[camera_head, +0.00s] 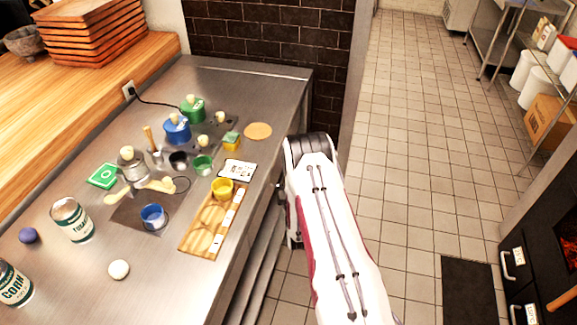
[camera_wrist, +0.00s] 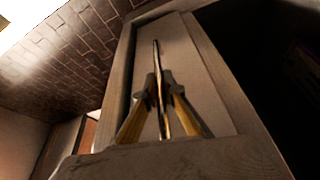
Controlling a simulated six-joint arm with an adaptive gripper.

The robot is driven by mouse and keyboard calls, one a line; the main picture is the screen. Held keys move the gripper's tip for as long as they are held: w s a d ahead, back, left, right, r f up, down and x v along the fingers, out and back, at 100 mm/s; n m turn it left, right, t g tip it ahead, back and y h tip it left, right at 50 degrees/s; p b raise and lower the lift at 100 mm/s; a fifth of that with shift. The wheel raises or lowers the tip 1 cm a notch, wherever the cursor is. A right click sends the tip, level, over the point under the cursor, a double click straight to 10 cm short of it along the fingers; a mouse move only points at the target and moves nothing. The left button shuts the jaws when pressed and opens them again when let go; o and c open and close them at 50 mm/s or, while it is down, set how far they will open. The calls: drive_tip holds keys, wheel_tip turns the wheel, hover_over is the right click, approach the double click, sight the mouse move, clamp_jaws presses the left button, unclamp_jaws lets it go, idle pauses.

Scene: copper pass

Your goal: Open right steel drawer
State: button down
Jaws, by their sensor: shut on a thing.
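In the wrist view a grey steel drawer front (camera_wrist: 195,95) fills the middle, with a thin metal handle (camera_wrist: 156,52) across it. My gripper (camera_wrist: 158,92) is shut on this handle, its two fingers on either side of it. In the head view my white and red arm reaches down beside the right edge of the steel counter, and my gripper is mostly hidden by the arm and the counter edge. I cannot tell how far the drawer stands out.
The steel counter (camera_head: 275,90) holds a blue pot (camera_head: 177,130), a green pot (camera_head: 193,109), cans, cups and a wooden board (camera_head: 194,240) near its right edge. Clear tiled floor (camera_head: 415,130) lies to the right. Dark cabinets with white handles (camera_head: 507,264) stand at the lower right.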

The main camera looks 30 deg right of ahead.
drive_tip(key=shift+s+d, duration=0.1)
drive_tip(key=s+d, duration=2.4)
drive_tip(key=shift+s+d, duration=0.15)
drive_tip(key=shift+s, duration=0.05)
drive_tip(key=c, duration=2.2)
unclamp_jaws()
drive_tip(key=shift+o, duration=0.2)
drive_tip(key=shift+s, duration=0.1)
drive_tip(key=r+v, duration=0.1)
drive_tip(key=v, duration=1)
drive_tip(key=shift+s+a+f, duration=0.2)
drive_tip(key=shift+s+f, duration=0.15)
drive_tip(key=shift+f, duration=0.15)
drive_tip(key=shift+r, duration=0.1)
